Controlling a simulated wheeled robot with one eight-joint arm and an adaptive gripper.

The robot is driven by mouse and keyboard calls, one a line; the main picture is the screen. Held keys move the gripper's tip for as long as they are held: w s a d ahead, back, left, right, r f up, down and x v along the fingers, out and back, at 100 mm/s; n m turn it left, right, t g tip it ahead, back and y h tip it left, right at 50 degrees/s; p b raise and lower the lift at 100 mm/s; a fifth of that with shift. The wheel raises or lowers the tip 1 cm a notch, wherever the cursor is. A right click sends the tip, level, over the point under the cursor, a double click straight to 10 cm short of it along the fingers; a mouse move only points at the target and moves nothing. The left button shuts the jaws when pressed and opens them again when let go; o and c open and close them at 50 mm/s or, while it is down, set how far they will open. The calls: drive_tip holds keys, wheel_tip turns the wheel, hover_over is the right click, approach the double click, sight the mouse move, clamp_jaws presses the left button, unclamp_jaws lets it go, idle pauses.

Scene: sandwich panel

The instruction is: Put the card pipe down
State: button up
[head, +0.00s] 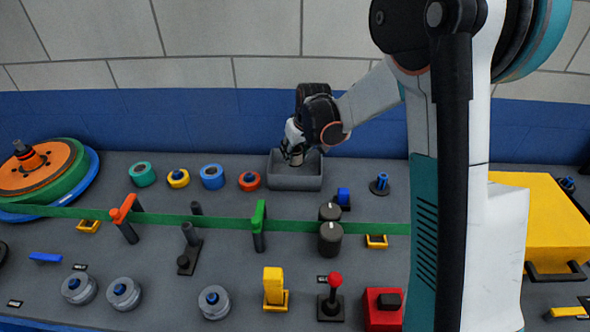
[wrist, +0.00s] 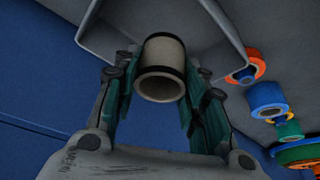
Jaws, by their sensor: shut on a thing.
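The card pipe (wrist: 162,55) is a short beige hollow tube with dark bands at its ends. It shows in the wrist view between the two fingers of my gripper (wrist: 160,92), which is shut on it. In the head view, my gripper (head: 294,158) points down at the grey bin (head: 296,183) by the back wall. The gripper's lower end is over the bin's opening. The bin's walls also show in the wrist view (wrist: 222,32) around the pipe. Whether the pipe touches the bin floor is hidden.
Coloured rings, including an orange one (head: 249,181) and a blue one (head: 212,177), lie left of the bin. A green strip (head: 180,219) runs across the panel in front. The blue wall (head: 200,120) is close behind.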

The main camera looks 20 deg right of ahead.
drive_tip(key=shift+f+b, duration=0.8)
drive_tip(key=shift+f, duration=2.1)
drive_tip(key=shift+f, duration=0.15)
drive_tip(key=o, duration=1.1)
drive_tip(key=shift+c, duration=0.2)
